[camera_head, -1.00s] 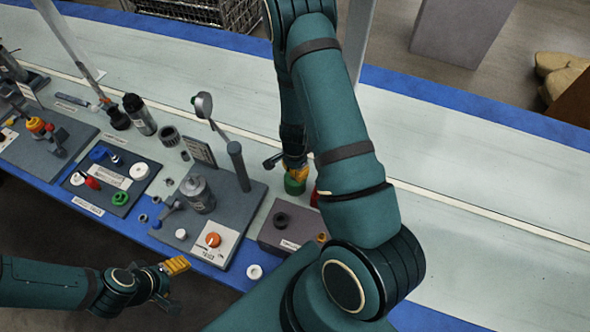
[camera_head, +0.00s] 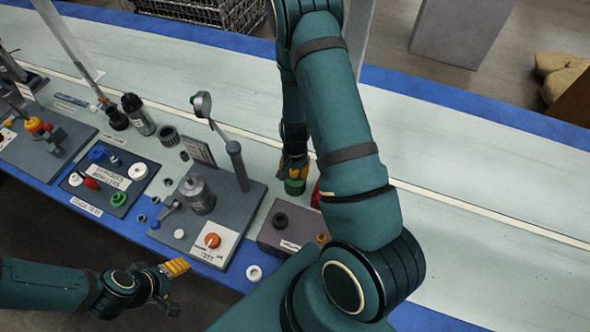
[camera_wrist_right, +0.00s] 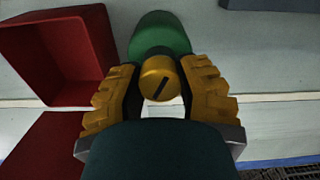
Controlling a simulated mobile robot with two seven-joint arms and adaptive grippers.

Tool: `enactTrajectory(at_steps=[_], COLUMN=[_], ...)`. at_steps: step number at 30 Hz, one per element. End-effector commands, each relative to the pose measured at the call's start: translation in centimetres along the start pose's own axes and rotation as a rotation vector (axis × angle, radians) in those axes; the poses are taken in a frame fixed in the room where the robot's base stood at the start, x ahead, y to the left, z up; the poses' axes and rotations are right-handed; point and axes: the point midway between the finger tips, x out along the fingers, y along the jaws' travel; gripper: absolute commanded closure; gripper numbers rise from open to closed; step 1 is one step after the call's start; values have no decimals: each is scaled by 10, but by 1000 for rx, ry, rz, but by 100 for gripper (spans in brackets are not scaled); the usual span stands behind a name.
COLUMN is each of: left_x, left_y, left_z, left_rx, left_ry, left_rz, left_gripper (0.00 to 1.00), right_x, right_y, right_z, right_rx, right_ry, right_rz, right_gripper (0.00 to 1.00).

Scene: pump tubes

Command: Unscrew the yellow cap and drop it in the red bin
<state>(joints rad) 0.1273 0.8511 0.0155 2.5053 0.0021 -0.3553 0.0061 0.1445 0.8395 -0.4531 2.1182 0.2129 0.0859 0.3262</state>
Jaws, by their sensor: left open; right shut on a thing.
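The yellow cap (camera_wrist_right: 158,79), round with a dark slot, sits between the fingers of my right gripper (camera_wrist_right: 162,88) in the right wrist view. That gripper is shut on it. In the head view my right gripper (camera_head: 293,172) is just above a green round body (camera_head: 295,187), which also shows behind the cap in the wrist view (camera_wrist_right: 160,38). I cannot tell whether the cap is still joined to anything. The red bin (camera_wrist_right: 85,45) is open, to the left of the gripper; a red piece (camera_head: 316,197) shows beside my arm. My left gripper (camera_head: 178,283) is open and empty, off the bench's front edge.
Another red surface (camera_wrist_right: 45,145) lies at the wrist view's lower left. A grey box (camera_head: 283,233) and a grey fixture board (camera_head: 235,205) with a lever stand to the left of my right arm. The pale bench (camera_head: 480,160) is clear on the right.

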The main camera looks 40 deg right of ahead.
Motion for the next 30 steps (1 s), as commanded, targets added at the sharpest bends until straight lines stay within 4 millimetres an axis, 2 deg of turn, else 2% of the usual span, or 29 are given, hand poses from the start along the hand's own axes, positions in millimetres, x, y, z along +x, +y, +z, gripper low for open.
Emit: enactTrajectory(at_steps=[6,13,20,21,30], left_x=[0,4,4,4,4], left_y=[0,-2,-2,-2,-2], left_z=[0,0,0,0,0], left_rx=[0,0,0,0,0], left_ry=[0,0,0,0,0], left_rz=[0,0,0,0,0], left_gripper=[36,36,36,36,36], right_x=[0,0,0,0,0], right_y=[-2,-2,-2,-2,0], right_z=[-1,-1,0,0,0], right_rx=[-15,-281,-299,-299,-296], right_ry=[3,2,1,1,-1], right_rz=[-3,-3,-2,-2,-1], right_gripper=[100,100,100,54,54])
